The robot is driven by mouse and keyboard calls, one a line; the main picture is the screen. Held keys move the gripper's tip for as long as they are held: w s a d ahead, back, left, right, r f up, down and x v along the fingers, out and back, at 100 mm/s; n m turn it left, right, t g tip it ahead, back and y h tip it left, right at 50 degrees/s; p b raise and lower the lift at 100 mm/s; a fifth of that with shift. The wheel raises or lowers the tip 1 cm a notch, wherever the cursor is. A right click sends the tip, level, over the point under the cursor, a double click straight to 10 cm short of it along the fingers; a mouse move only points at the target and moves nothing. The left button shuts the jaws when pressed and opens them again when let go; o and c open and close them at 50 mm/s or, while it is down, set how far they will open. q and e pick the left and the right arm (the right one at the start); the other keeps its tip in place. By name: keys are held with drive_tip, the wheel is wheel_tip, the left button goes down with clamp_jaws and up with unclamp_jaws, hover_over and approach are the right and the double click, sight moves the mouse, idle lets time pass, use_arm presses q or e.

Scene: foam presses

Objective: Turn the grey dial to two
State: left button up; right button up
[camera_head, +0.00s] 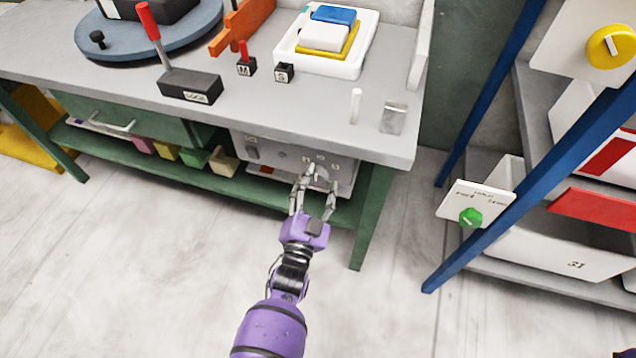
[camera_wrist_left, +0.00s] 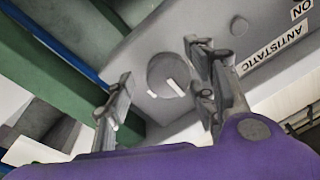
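The grey dial (camera_wrist_left: 168,74) shows in the left wrist view as a round knob with a white pointer mark, on the face of a grey panel (camera_wrist_left: 140,45). In the head view this panel (camera_head: 283,152) sits under the workbench top, with small number labels; my fingers partly cover the dial's area there. My left gripper (camera_head: 313,197) is open in front of the panel. In the wrist view, the left gripper (camera_wrist_left: 160,100) has one finger on each side of the dial, with gaps visible; I see no clear contact. My right gripper is not in view.
The workbench top (camera_head: 270,110) overhangs the panel, and a green leg (camera_head: 372,215) stands to its right. A shelf rack with a blue post (camera_head: 500,225) and a green dial (camera_head: 470,217) is farther right. The floor in front is clear.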

use_arm(q)
drive_tip(key=shift+a, duration=0.1)
drive_tip(key=shift+s+a, duration=0.1)
drive_tip(key=shift+s, duration=0.1)
drive_tip(key=r+v, duration=0.1)
drive_tip(key=v, duration=1)
drive_tip(key=shift+s+f, duration=0.25)
drive_tip(key=shift+f, duration=0.2)
